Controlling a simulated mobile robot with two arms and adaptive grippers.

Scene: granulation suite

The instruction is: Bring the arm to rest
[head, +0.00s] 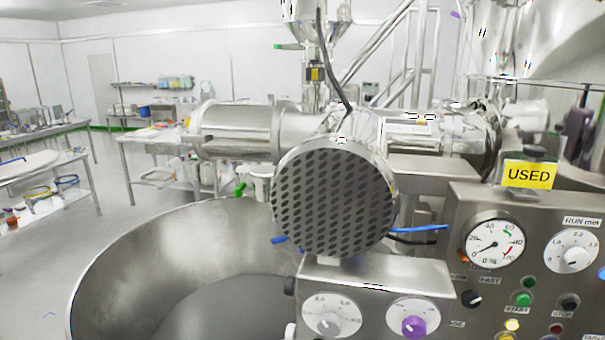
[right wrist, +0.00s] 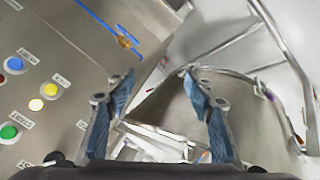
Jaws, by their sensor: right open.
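My right gripper (right wrist: 160,85) shows in the right wrist view. Its two fingers with blue pads stand apart, and I see nothing held between them. A steel control panel (right wrist: 62,55) with coloured buttons lies to the left of the fingers. Shiny steel surfaces lie beyond and to the right of them. Neither gripper shows in the head view. My left gripper is not in any view.
In the head view, the machine's panel (head: 465,205) carries a gauge (head: 496,243), knobs, buttons and a yellow USED sign (head: 530,174). A round perforated plate (head: 335,200) stands beside a large steel bowl (head: 110,265). Benches (head: 40,160) and open floor lie at left.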

